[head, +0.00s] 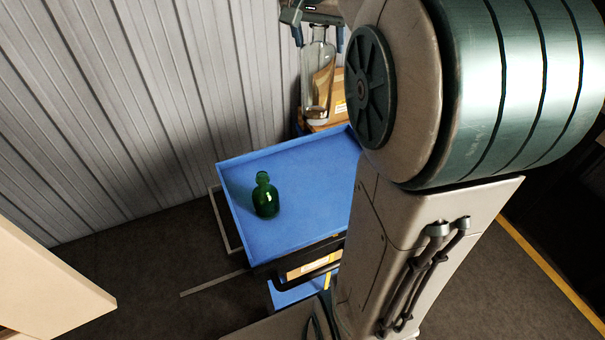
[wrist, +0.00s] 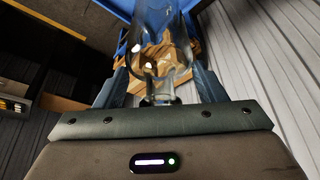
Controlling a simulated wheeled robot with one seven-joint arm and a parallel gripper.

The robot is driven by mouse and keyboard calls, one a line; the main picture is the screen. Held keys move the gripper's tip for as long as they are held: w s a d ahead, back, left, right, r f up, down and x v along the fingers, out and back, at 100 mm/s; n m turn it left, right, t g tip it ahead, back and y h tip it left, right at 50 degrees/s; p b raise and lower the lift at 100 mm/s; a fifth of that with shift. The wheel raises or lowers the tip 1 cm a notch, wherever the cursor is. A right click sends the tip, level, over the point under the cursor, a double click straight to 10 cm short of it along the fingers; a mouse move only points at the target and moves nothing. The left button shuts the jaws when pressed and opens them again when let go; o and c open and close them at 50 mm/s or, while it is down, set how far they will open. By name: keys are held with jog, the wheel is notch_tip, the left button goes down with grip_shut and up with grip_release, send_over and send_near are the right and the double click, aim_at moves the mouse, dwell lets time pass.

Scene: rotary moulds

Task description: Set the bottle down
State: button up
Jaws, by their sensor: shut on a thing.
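A clear glass bottle (head: 316,72) hangs upright, neck up, under my gripper (head: 319,36) at the top of the head view. My gripper is shut on its neck. In the wrist view the clear bottle (wrist: 160,28) sits between the two fingers. Cardboard boxes show behind and through the glass, and I cannot tell whether its base touches anything. A dark green bottle (head: 266,196) stands upright on the blue tray top (head: 300,218) of a cart, apart from my gripper.
Cardboard boxes (head: 345,88) are beyond the tray's far edge, by the corrugated wall (head: 130,90). The tray is bare around the green bottle, though my arm hides its right part. A pale panel (head: 45,285) is at the lower left.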

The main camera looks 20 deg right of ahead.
jog(key=s+f+b, duration=0.7)
jog(key=s+f, duration=0.6)
jog(key=f, duration=0.5)
jog(key=w+a+f, duration=0.4)
jog(key=w+f, duration=0.6)
jog(key=f, duration=0.1)
jog(key=shift+w+a+b, duration=0.25)
jog(key=shift+a+b, duration=0.05)
jog(key=shift+b, duration=0.15)
jog(key=shift+f, duration=0.2)
jog(key=o, duration=1.8)
